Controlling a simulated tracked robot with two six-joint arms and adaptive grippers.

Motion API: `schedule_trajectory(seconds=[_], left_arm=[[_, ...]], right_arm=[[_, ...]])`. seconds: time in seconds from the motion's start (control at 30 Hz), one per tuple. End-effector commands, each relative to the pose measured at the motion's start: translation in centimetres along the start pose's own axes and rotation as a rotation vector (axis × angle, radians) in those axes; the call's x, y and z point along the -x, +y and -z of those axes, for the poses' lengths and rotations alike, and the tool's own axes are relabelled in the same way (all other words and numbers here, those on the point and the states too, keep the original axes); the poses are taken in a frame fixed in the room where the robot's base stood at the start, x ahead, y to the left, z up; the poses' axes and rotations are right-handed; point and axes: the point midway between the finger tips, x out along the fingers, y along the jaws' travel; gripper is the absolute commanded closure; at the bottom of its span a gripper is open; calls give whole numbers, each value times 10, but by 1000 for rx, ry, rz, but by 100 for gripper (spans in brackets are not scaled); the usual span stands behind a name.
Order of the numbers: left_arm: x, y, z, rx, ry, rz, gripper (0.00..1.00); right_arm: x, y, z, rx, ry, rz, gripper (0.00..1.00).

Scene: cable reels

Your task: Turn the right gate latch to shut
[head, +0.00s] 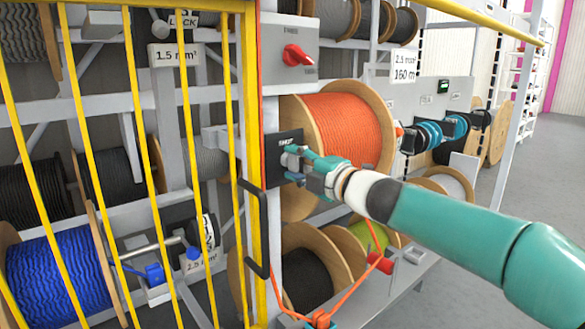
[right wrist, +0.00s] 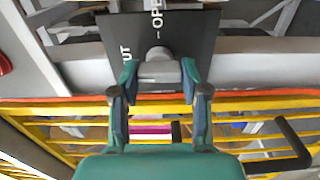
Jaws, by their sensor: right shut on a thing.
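The right gate latch is a grey knob on a dark plate (head: 273,160) beside the yellow gate's edge. In the head view my right gripper (head: 298,160) covers most of the knob, and only part of the plate's lettering shows. In the right wrist view the plate (right wrist: 200,35) reads "OPEN", with "UT" visible to its left. The latch knob (right wrist: 155,68) sits below the lettering, between the fingertips of my right gripper (right wrist: 159,84), which is shut on it. Exactly which way the knob points is hard to tell. My left gripper is not in view.
The yellow barred gate (head: 247,130) with a dark handle (head: 256,225) stands left of the latch. A red rotary switch (head: 297,55) is above it. An orange cable reel (head: 340,130) lies just behind my gripper. Orange cord hangs below. Open floor (head: 545,170) is at right.

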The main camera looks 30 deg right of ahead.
Motion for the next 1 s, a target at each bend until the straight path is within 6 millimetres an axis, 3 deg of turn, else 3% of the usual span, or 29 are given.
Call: schedule_trajectory(seconds=[0.5, 0.53, 0.67, 1.0], left_arm=[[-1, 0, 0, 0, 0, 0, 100], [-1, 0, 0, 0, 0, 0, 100], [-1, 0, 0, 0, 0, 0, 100], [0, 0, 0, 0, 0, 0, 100]], right_arm=[[-2, -7, 3, 24, 8, 11, 90], [-2, -7, 3, 24, 8, 11, 52], [-1, -6, 2, 23, 7, 10, 30], [1, -3, 0, 21, 2, 5, 30]])
